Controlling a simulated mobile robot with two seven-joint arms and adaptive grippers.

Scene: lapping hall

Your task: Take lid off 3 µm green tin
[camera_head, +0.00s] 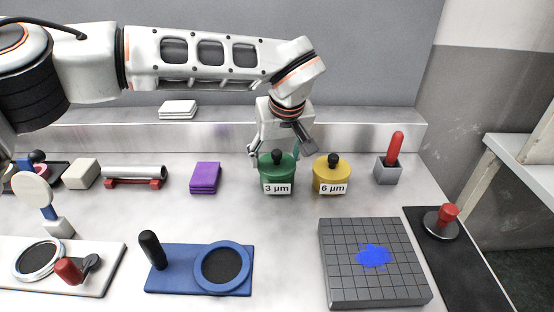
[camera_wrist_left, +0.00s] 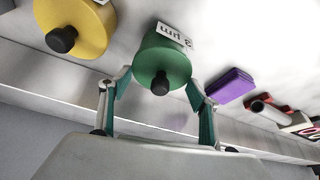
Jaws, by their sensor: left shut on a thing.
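The green tin (camera_head: 277,185), labelled 3 µm, stands upright on the bench beside the yellow 6 µm tin (camera_head: 331,177). Its green lid (camera_head: 264,161) has a black knob (camera_head: 276,154) and sits on top; no gap shows between lid and tin. My left gripper (camera_head: 277,159) reaches down from behind with a finger on each side of the lid. In the left wrist view the gripper (camera_wrist_left: 160,88) is shut on the lid (camera_wrist_left: 162,60), and the knob (camera_wrist_left: 160,84) stands free between the fingers. My right gripper is not in view.
A purple stack (camera_head: 205,177) lies left of the tins, and a grey holder with a red handle (camera_head: 389,169) stands to the right. In front are a blue board (camera_head: 190,268) and a grey grooved plate (camera_head: 345,260) with a blue smear. Bench between is clear.

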